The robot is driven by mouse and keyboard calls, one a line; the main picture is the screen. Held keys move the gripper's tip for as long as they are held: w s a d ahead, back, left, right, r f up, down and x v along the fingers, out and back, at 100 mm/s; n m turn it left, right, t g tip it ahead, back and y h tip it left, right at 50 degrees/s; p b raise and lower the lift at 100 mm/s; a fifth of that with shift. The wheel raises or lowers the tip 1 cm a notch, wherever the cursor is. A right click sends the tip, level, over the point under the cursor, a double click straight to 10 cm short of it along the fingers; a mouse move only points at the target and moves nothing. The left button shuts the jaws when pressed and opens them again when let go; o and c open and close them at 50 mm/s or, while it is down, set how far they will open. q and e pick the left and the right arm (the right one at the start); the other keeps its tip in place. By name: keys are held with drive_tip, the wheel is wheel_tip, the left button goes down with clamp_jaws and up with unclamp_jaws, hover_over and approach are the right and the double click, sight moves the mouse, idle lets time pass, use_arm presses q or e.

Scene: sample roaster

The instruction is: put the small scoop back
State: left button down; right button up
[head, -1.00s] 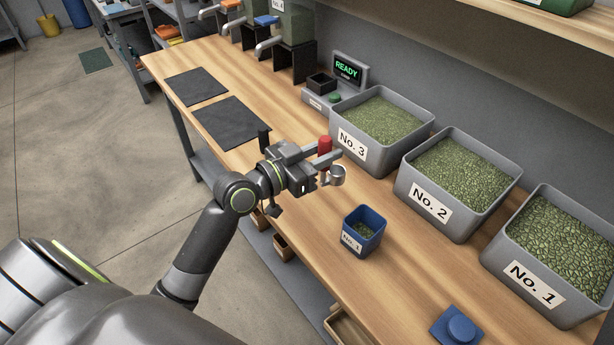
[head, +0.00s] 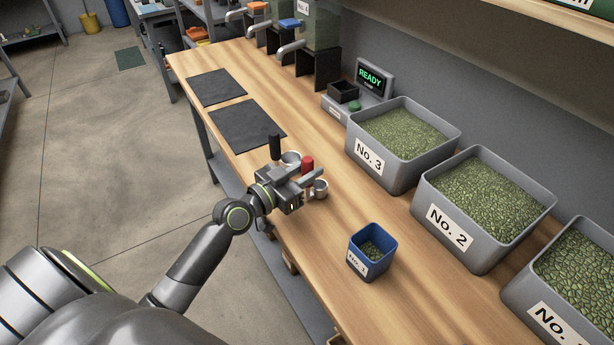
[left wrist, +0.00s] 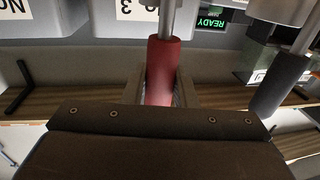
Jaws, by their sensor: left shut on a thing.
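The small scoop has a red handle (head: 307,165) and a round metal cup (head: 319,188). My left gripper (head: 309,178) is shut on the red handle and holds the scoop upright near the front of the wooden bench. Its red handle also shows between the fingers in the left wrist view (left wrist: 161,72). A second scoop with a black handle (head: 275,147) and a metal cup (head: 290,157) is close by, just to the left; its lower part is hidden behind my gripper. Its black handle stands at the right of the left wrist view (left wrist: 281,84). My right gripper is not in view.
Grey bins of green beans labelled No. 3 (head: 368,160), No. 2 (head: 449,219) and No. 1 (head: 543,325) line the back. A blue tub (head: 370,266) stands in front. Dark mats (head: 246,125) lie farther left. A READY scale (head: 370,78) stands behind.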

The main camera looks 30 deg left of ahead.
use_arm(q)
drive_tip(key=shift+f, duration=0.3)
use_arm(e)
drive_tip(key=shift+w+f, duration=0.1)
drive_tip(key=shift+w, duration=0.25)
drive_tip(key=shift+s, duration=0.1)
use_arm(q)
drive_tip(key=shift+f, duration=0.15)
drive_tip(key=c, duration=1.3)
unclamp_jaws()
drive_tip(key=shift+o, duration=0.6)
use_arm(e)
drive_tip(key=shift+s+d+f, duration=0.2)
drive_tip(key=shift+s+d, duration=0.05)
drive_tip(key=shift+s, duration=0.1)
